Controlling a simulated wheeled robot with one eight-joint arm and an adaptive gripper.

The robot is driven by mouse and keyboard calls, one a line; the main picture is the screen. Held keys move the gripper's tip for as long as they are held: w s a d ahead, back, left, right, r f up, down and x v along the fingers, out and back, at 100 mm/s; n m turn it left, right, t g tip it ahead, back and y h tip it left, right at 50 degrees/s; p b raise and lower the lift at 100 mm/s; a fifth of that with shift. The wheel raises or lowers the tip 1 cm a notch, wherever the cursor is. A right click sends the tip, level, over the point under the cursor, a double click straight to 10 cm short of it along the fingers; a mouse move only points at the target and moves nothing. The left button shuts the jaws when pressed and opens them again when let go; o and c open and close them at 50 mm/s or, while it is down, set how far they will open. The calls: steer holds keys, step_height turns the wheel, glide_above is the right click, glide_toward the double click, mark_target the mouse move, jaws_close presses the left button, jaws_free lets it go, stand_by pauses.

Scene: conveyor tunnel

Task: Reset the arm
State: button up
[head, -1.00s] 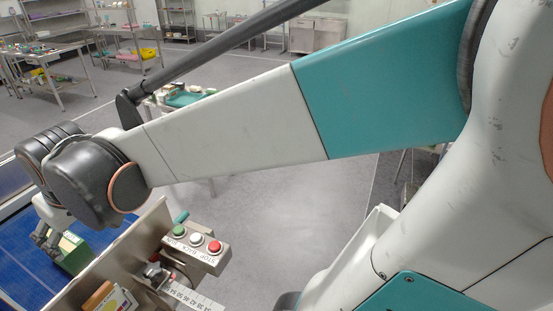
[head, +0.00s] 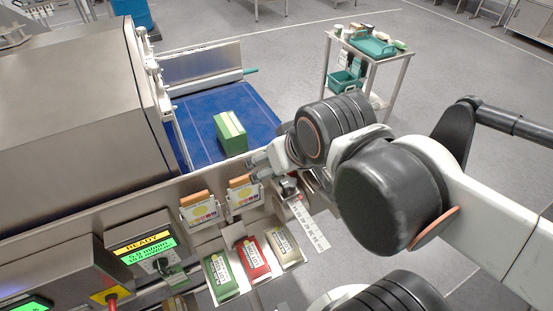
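My gripper (head: 257,166) is at the near edge of the blue conveyor belt, above the steel front rail. Its two fingers point left and show a gap between them, with nothing held. My arm reaches in from the right side of the head view. A green box (head: 230,133) with a lighter top stands on the blue belt (head: 196,112), up and to the left of the gripper and apart from it.
A steel tunnel housing (head: 70,105) stands at the left. A control panel with a READY display (head: 146,247) and a tray of green, red and cream packs (head: 252,256) lie in front. A cart with a teal tray (head: 372,46) stands behind on open floor.

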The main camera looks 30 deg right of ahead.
steer(key=shift+f, duration=0.1)
step_height(320, 180, down, 12)
steer(key=b, duration=1.2)
steer(key=shift+f, duration=0.1)
